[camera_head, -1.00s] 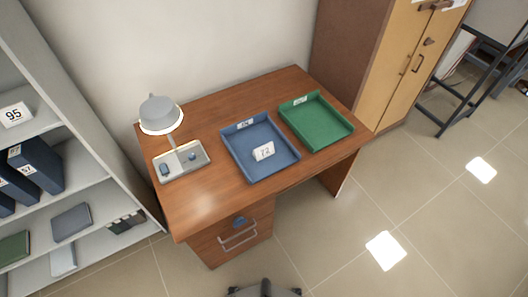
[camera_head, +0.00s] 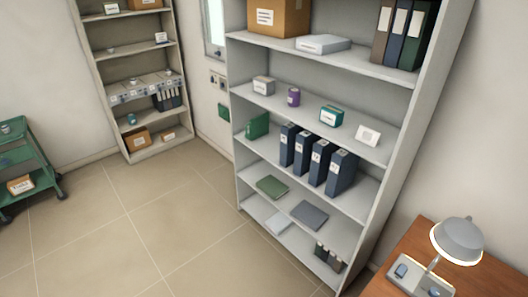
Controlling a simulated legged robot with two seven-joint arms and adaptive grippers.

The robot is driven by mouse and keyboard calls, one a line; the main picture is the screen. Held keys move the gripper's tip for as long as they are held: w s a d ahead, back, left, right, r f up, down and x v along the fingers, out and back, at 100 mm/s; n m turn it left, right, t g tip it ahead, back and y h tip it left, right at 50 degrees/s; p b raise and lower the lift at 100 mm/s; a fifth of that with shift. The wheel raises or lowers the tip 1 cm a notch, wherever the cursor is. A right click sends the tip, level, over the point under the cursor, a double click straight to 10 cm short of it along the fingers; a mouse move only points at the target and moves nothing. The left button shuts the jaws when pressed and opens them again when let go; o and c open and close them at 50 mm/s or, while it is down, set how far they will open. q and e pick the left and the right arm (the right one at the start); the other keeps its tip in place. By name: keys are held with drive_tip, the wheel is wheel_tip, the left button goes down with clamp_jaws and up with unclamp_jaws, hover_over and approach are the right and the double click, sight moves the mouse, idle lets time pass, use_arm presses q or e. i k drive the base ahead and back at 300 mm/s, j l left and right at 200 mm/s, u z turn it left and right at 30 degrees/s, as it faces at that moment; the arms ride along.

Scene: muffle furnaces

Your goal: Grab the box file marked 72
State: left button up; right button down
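Several dark blue box files stand upright in a row on a middle shelf of the grey shelving unit (camera_head: 392,140). They run from the leftmost box file (camera_head: 288,144) to the rightmost box file (camera_head: 342,173). Each has a pale label on its spine, but the numbers are too small to read surely, so I cannot tell which is marked 72. A white card (camera_head: 367,135) stands on the shelf above them; its number is unclear. Neither of my grippers is in view.
A wooden desk (camera_head: 408,258) with a grey lamp (camera_head: 458,240) stands close to the shelving at lower right. A second shelf unit (camera_head: 133,70) and a green cart (camera_head: 25,165) stand farther left. The tiled floor (camera_head: 150,235) before the shelving is clear.

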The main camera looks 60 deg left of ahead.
sight(322, 151)
drive_tip(key=u, duration=1.7)
